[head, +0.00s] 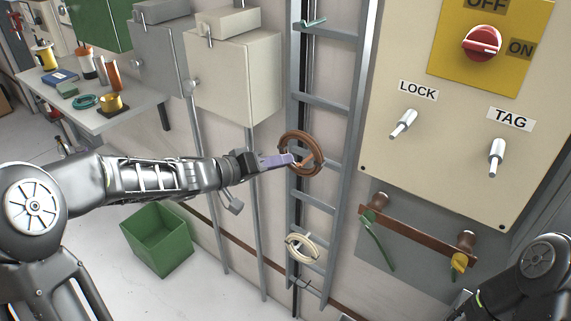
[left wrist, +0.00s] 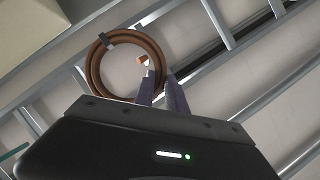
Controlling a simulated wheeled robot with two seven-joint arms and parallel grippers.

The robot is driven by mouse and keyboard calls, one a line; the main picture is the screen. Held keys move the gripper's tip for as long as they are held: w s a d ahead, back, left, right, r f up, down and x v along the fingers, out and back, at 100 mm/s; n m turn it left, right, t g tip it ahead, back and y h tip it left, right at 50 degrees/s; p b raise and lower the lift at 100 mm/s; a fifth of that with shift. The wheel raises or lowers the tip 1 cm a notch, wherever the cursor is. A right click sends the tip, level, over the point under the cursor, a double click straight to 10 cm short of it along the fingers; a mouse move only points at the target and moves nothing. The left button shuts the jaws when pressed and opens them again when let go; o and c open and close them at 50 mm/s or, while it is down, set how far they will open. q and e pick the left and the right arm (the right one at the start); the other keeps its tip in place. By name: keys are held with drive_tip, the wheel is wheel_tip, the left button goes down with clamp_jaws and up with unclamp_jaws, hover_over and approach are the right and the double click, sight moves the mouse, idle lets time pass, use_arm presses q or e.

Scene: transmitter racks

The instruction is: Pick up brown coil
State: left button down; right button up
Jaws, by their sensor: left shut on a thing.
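The brown coil (head: 286,142) is a ring of cable at the ladder-like rack, in the middle of the head view. My left gripper (head: 296,160) reaches it from the left, its fingers at the ring's lower part. In the left wrist view the brown coil (left wrist: 95,68) fills the upper left, with a dark tie at its top. The left gripper's fingers (left wrist: 163,85) are close together at the coil's right side, shut on it. A copper-coloured end shows inside the ring by the fingertips. Whether the coil still rests on a hook is hidden. My right gripper is not in view.
A cream coil (head: 302,248) hangs lower on the ladder rack (head: 322,100). The lock and tag panel (head: 440,140) stands at the right. A green bin (head: 157,240) is on the floor. A shelf (head: 110,121) with several small items is at the left.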

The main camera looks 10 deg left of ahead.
use_arm(q)
drive_tip(key=s+a, duration=0.3)
drive_tip(key=s, duration=0.5)
drive_tip(key=s+a, duration=0.3)
drive_tip(key=s, duration=0.5)
drive_tip(key=shift+a, duration=0.3)
drive_tip(key=shift+r, duration=0.15)
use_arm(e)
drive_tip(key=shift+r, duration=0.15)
